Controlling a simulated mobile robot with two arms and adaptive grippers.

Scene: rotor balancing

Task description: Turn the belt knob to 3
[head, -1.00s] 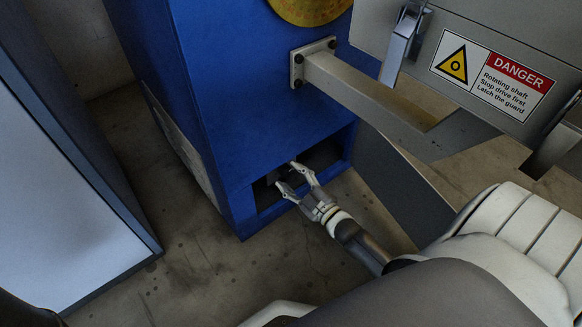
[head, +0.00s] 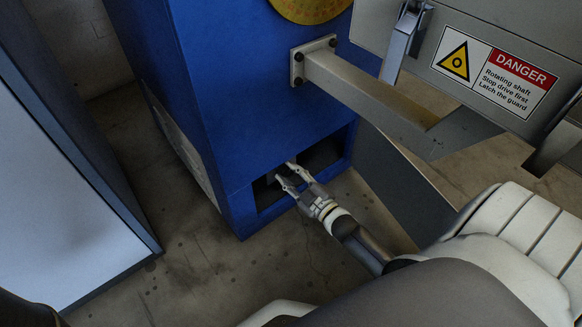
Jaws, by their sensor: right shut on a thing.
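My right gripper (head: 289,177) is at the dark recess (head: 325,158) low in the front of the blue machine cabinet (head: 245,110). Its fingers are shut on a dark, small part inside the recess, which appears to be the belt knob (head: 279,178). The fingers and the shade hide most of the knob, and no number or pointer on it can be read. My left gripper is not in view.
A grey bracket arm (head: 365,90) sticks out from the cabinet above my right gripper. A grey guard with a danger label (head: 495,72) and a latch (head: 405,35) is at upper right. A pale-panelled cabinet (head: 60,200) stands left; floor between is clear.

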